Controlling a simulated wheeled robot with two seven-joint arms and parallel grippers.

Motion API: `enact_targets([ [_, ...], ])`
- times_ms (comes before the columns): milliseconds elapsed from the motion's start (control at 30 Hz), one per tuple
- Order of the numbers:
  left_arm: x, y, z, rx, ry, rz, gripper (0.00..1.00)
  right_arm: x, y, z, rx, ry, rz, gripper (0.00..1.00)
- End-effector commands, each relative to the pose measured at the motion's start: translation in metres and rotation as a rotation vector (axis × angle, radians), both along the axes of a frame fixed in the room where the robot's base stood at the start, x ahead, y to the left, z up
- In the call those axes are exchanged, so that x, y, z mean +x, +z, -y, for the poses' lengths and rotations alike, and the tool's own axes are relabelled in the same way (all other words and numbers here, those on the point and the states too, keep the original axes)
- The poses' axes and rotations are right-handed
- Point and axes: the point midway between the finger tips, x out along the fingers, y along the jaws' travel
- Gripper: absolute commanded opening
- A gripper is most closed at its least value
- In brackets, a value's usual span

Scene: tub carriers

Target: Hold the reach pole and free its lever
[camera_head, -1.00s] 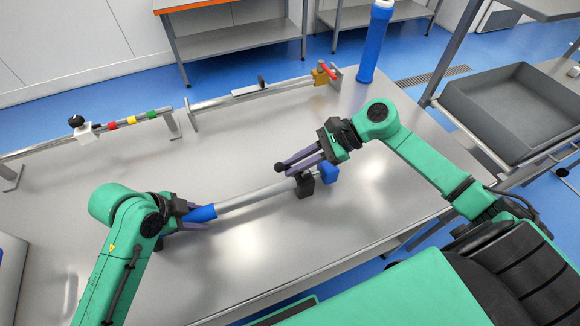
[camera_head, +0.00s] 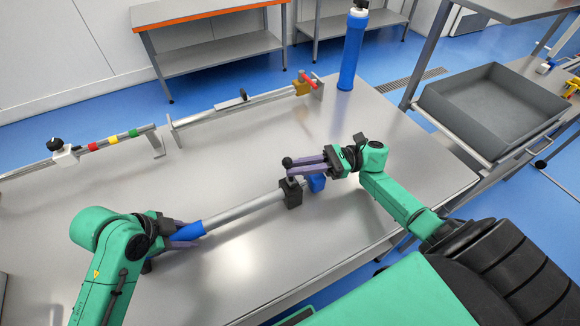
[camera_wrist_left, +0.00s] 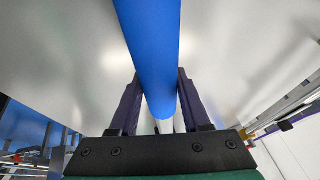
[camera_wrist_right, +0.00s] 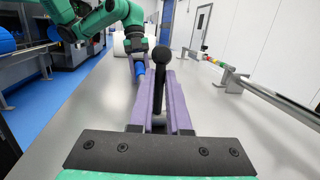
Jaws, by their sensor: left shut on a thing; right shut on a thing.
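The reach pole has a grey tube (camera_head: 240,211), a blue grip (camera_head: 190,231) at its left end and a blue part (camera_head: 317,183) at its right end. My left gripper (camera_head: 182,232) is shut on the blue grip, which fills the gap between its fingers in the left wrist view (camera_wrist_left: 152,60). A black block (camera_head: 292,196) sits on the pole near the right end. Its lever, with a black ball knob (camera_head: 287,161), stands up from it. My right gripper (camera_head: 296,168) is shut on the lever, whose stem shows between the fingers in the right wrist view (camera_wrist_right: 159,95).
A rail with coloured bands (camera_head: 112,141) and a second rail with a red-handled yellow clamp (camera_head: 302,87) stand at the table's back. A blue cylinder (camera_head: 351,50) stands at the far corner. A grey tub (camera_head: 490,130) is beyond the right edge.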

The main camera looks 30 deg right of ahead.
Motion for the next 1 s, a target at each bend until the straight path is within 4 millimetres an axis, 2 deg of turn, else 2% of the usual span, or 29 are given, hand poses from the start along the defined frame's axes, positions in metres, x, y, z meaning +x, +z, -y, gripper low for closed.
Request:
enact_targets([
  [533, 0.0006, 0.0006, -0.0007, 0.001, 0.000, 0.002, 0.00, 0.0005, -0.0003, 0.0024, 0.028, -0.004, 0.000, 0.00],
  [567, 0.0007, 0.0006, -0.0007, 0.001, 0.000, 0.002, 0.00, 0.0005, -0.0003, 0.0024, 0.028, -0.004, 0.000, 0.27],
  [600, 0.0006, 0.0006, -0.0007, 0.001, 0.000, 0.002, 0.00, 0.0005, -0.0002, 0.0023, 0.028, -0.004, 0.000, 0.42],
  [633, 0.0006, 0.0005, -0.0008, 0.002, 0.000, 0.002, 0.00, 0.0005, -0.0002, 0.0023, 0.028, -0.004, 0.000, 0.46],
  [900, 0.0006, 0.0004, -0.0009, 0.002, 0.001, 0.002, 0.00, 0.0002, -0.0003, 0.0022, 0.027, -0.002, 0.000, 0.46],
  [1000, 0.0006, 0.0004, -0.0009, 0.002, 0.001, 0.002, 0.00, -0.0007, -0.0015, 0.0080, 0.026, -0.002, 0.000, 0.46],
])
